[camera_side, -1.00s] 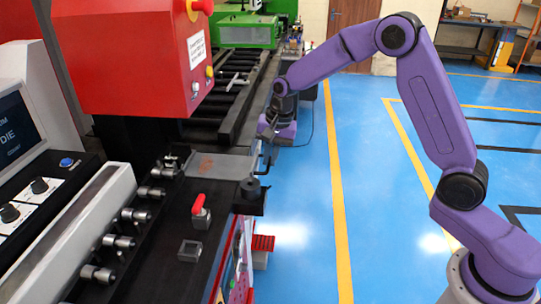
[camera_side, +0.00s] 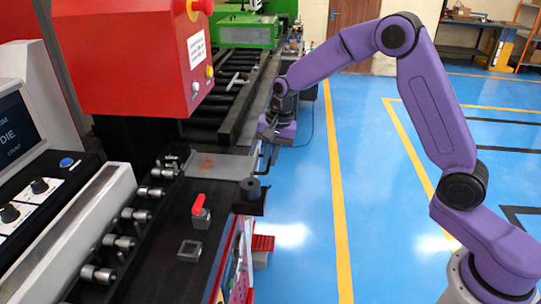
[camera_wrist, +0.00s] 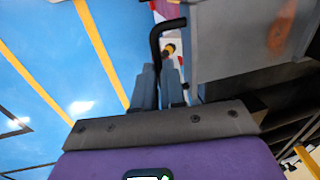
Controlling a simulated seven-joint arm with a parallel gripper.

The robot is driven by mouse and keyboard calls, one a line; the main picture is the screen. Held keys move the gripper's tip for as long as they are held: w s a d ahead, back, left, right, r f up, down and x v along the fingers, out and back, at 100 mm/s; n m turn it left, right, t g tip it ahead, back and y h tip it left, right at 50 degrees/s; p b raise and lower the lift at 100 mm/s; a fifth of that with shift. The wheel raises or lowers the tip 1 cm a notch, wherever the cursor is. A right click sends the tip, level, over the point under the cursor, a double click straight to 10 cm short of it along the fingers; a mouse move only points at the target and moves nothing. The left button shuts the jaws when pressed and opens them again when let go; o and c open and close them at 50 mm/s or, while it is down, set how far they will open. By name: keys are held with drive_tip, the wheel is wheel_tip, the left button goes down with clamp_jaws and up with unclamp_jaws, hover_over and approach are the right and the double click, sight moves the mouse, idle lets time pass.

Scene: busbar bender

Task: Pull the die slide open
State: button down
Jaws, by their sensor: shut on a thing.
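The die slide (camera_side: 232,166) is a flat grey plate with an orange-brown mark, lying across the black machine bed in the side view. In the wrist view the slide (camera_wrist: 225,50) fills the upper right. Its black bent handle (camera_wrist: 155,40) runs down from the top to between my fingers. My gripper (camera_wrist: 162,88) is shut on this handle at the slide's right side. In the side view my gripper (camera_side: 266,140) is small, beside the bed's right edge, and the grip itself is hard to make out.
The red machine housing (camera_side: 140,60) overhangs the bed on the left. Open blue floor (camera_side: 300,215) lies to the right of the bed.

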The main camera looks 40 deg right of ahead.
drive_tip(key=shift+d, duration=0.1)
idle(0.5)
drive_tip(key=s+d, duration=1.5)
drive_tip(key=shift+s+d, duration=0.35)
drive_tip(key=shift+r, duration=0.1)
drive_tip(key=c, duration=1.2)
unclamp_jaws()
wheel_tip(320, 180, up, 17)
drive_tip(key=s+d, duration=0.2)
drive_tip(key=shift+s, duration=0.1)
